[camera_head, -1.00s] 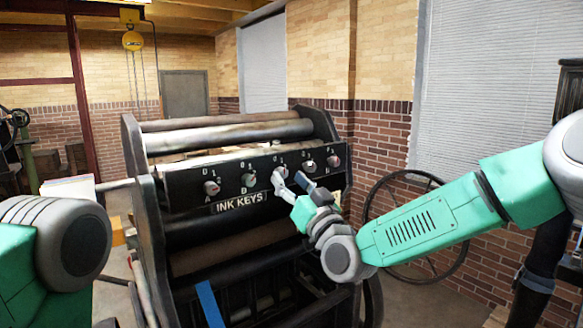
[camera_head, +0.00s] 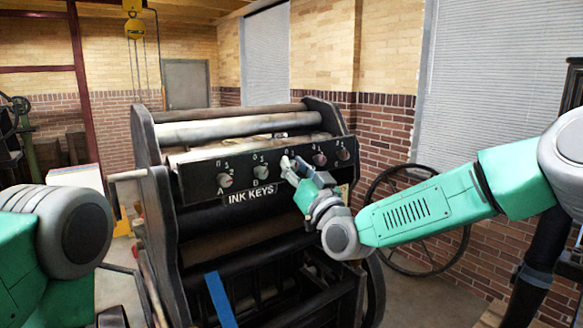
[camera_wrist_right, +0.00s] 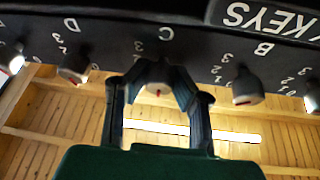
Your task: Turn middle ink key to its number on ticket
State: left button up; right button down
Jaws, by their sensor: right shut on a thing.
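The ink key panel (camera_head: 205,188) on the press has a row of several round grey keys with letters and numbers. My right gripper (camera_head: 289,166) is shut on the middle key, marked C. In the right wrist view, where the lettering appears upside down, the middle key (camera_wrist_right: 158,89) sits between the two dark fingers (camera_wrist_right: 157,84). The neighbouring keys D (camera_wrist_right: 74,68) and B (camera_wrist_right: 247,87) are free. I cannot make out a readable ticket. My left gripper is out of view.
The black press frame (camera_head: 160,215) fills the middle, with an INK KEYS label (camera_head: 251,196) under the panel. A large spoked wheel (camera_head: 465,235) stands to the right, by the brick wall. A yellow hoist (camera_head: 134,29) hangs at back left.

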jog(key=shift+d+f, duration=0.1)
jog(key=shift+f, duration=0.2)
